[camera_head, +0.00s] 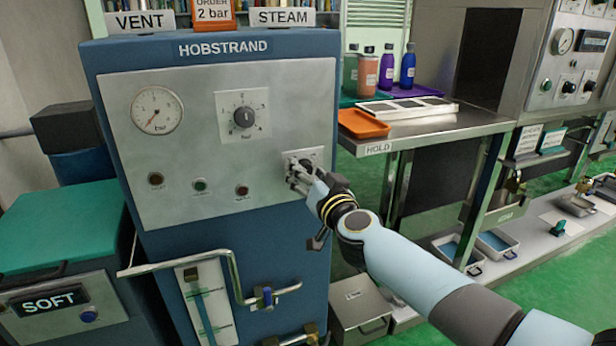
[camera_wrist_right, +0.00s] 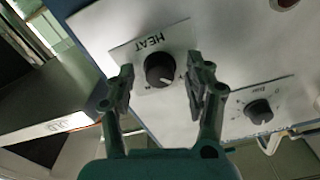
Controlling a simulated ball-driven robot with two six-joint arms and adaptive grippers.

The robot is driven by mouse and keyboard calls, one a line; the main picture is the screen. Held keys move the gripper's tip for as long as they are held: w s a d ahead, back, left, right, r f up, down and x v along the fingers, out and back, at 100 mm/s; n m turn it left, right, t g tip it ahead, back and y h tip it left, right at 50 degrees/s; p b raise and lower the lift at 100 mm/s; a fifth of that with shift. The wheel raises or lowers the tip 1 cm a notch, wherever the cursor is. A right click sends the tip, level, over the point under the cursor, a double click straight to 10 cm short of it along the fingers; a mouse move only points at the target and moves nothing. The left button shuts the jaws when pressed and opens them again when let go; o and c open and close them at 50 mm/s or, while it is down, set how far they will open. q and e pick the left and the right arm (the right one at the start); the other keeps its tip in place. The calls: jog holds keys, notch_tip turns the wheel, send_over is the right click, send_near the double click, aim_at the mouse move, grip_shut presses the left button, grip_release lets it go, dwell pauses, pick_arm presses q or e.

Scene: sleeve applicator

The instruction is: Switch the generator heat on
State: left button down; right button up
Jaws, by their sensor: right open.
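The blue generator (camera_head: 262,258), marked HOBSTRAND, stands at the left of the head view with a pale control panel. Its black HEAT knob (camera_wrist_right: 160,69) sits on a labelled plate in the right wrist view. In the head view my right gripper (camera_head: 296,172) is at that plate (camera_head: 316,154) and partly hides the knob. In the right wrist view my right gripper (camera_wrist_right: 160,92) is open, with one finger on each side of the knob. I see a gap between the fingers and the knob, so they do not grip it. My left gripper is out of view.
A second knob (camera_head: 243,117) and a pressure gauge (camera_head: 157,110) are higher on the panel, with several small lamps or buttons below. A bent pipe (camera_head: 237,278) juts out lower down. A HOLD table (camera_head: 440,129) with an orange tray (camera_head: 363,123) stands to the right.

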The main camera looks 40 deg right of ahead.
jog(key=shift+w, duration=0.15)
jog(key=shift+c, duration=0.4)
grip_shut()
jog(key=shift+m, duration=0.3)
jog(key=m+p, duration=0.1)
jog(key=m, duration=1.6)
jog(key=shift+m, duration=0.3)
